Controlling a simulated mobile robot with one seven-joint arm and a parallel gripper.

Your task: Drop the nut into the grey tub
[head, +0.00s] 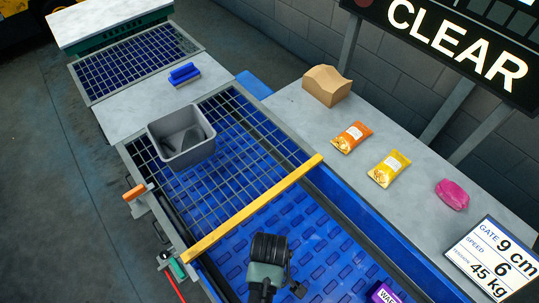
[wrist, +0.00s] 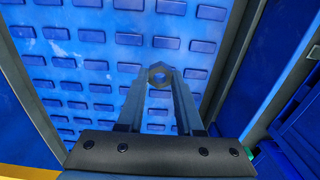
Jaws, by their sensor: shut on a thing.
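The grey tub (head: 190,158) stands open on the wire grid at the upper left, apart from my gripper. A dark shape lies inside the tub.
A yellow bar (head: 252,208) crosses between my arm and the tub. The blue belt (head: 325,250) carries a purple packet (head: 383,293) at bottom right. The right-hand counter holds a brown box (head: 326,86), orange and yellow packets and a pink item. A blue brush (head: 184,73) lies behind the tub.

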